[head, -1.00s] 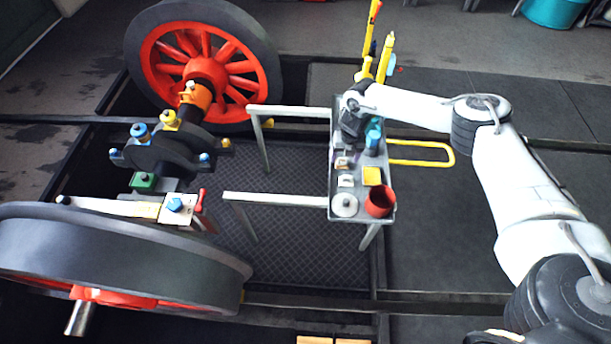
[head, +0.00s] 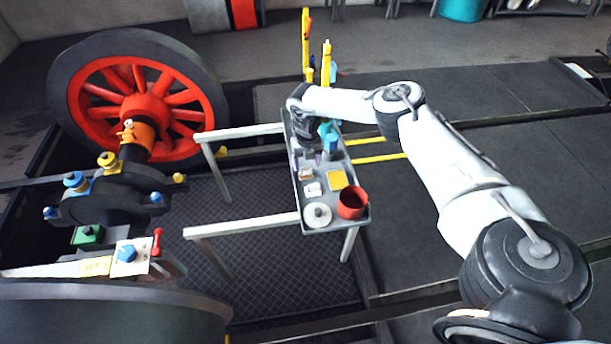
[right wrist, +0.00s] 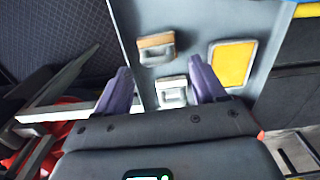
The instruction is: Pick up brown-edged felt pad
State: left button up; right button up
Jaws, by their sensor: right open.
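The brown-edged felt pad (right wrist: 156,48) lies on the grey tray, a small light block with a brown strip along one edge. It also shows in the head view (head: 305,174), small, just in front of my right gripper. A similar pad with a pale edge (right wrist: 172,92) lies beside it, between the fingertips in the right wrist picture. My right gripper (right wrist: 160,78) is open and empty, its purple fingers pointing toward the tray. In the head view it (head: 307,158) hangs over the tray; its exact height is unclear. My left gripper is not in view.
The narrow grey tray (head: 336,214) also holds a yellow pad (head: 337,180), a red cup (head: 352,203), a white round piece (head: 317,215) and blue items (head: 330,143). Yellow posts stand behind it. A red-spoked wheelset (head: 140,100) stands at left.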

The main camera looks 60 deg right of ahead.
aim_at(306, 167)
jog(key=f+b, duration=0.3)
jog(key=f, duration=0.1)
jog(key=shift+w, duration=0.25)
jog(key=shift+f+b, duration=0.3)
jog(key=shift+f, duration=0.15)
jog(key=shift+d+r, duration=0.1)
jog(key=shift+c, duration=0.9)
jog(key=c, duration=0.7)
jog(key=shift+o, duration=0.2)
jog(key=shift+r, duration=0.15)
